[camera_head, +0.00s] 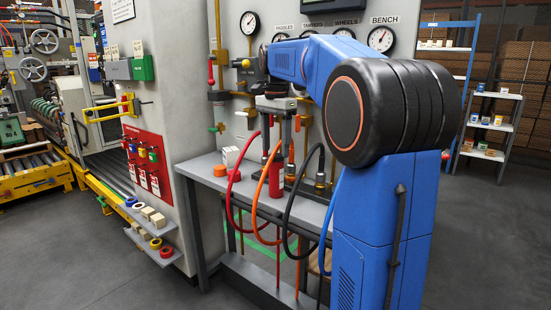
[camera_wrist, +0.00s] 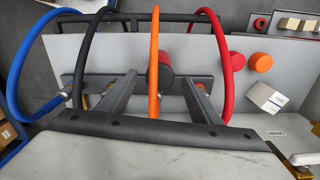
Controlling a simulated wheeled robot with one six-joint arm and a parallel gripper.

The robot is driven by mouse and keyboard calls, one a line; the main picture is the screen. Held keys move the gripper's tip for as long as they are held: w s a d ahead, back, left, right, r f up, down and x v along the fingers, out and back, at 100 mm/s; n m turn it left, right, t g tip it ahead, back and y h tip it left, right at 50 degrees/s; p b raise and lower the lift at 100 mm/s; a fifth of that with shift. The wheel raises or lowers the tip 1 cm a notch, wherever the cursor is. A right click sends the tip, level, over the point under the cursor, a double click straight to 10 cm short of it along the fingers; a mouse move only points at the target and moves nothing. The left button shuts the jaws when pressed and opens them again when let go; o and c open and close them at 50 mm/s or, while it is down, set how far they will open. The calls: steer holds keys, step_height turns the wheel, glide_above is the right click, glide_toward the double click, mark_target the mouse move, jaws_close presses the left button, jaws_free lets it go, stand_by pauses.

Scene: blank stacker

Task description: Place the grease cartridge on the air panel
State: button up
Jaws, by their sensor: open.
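My gripper (camera_head: 276,146) points down over the grey bench (camera_head: 205,163) with its jaws open. A red cylinder (camera_head: 276,180), which looks like the grease cartridge, stands upright on the bench below it. In the wrist view the red cylinder (camera_wrist: 165,78) shows between the two fingers (camera_wrist: 160,84), partly hidden by an orange hose (camera_wrist: 154,50). I cannot tell whether a finger touches it. A pale wall panel (camera_head: 352,13) with several gauges, apparently the air panel, stands behind the bench; my arm hides part of it.
Red, orange, black and blue hoses loop over the bench's front edge around my gripper. A white box (camera_wrist: 267,97), an orange disc (camera_wrist: 261,62) and a red disc (camera_wrist: 236,60) lie to one side. A grey cabinet (camera_head: 185,45) stands left of the bench.

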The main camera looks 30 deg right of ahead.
steer(key=shift+r, duration=0.6)
steer(key=shift+s+a, duration=0.2)
steer(key=s+a+f+n+t, duration=0.1)
steer(key=s+a+f+n, duration=0.4)
steer(key=s, duration=0.5)
steer(key=s+a+f+n+t, duration=0.2)
steer(key=s+a+f+n, duration=0.3)
steer(key=s+f, duration=0.5)
steer(key=s+a+f+n+t, duration=0.1)
steer(key=s+a+f+n, duration=0.4)
steer(key=s+f, duration=0.3)
steer(key=shift+s+a+f+n+t, duration=0.3)
steer(key=shift+s+a+t, duration=0.15)
steer(key=shift+s, duration=0.55)
steer(key=shift+r, duration=0.1)
